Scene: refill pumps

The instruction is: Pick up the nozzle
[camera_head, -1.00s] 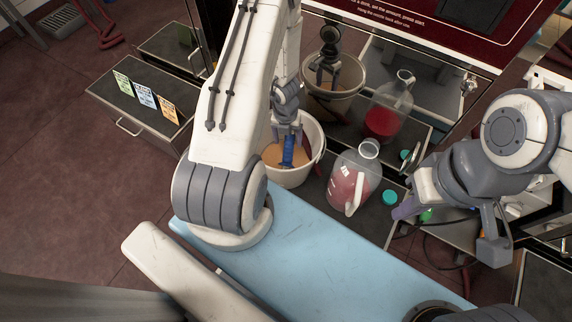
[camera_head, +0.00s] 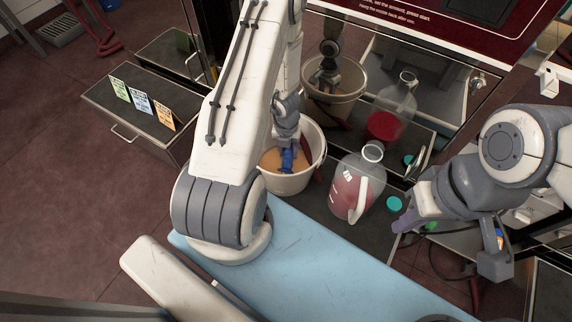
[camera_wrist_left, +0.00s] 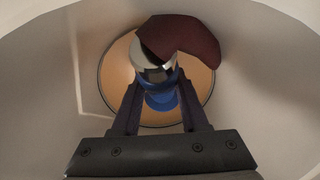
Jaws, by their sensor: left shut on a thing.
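The nozzle (camera_head: 288,160) shows as a blue piece inside the white bucket (camera_head: 309,172). In the left wrist view the nozzle (camera_wrist_left: 160,94) has a blue collar, a shiny metal part and a dark red curved piece at its top. My left gripper (camera_wrist_left: 158,104) reaches down into the bucket with a finger on each side of the blue part, shut on it. Orange-tan liquid or bottom lies behind it.
A clear jug with red liquid (camera_head: 352,190) stands right of the bucket, with a teal cap (camera_head: 394,203) beside it. A mirror-like panel behind reflects them. A drawer unit (camera_head: 135,108) with several labels is at left. My light blue surface fills the front.

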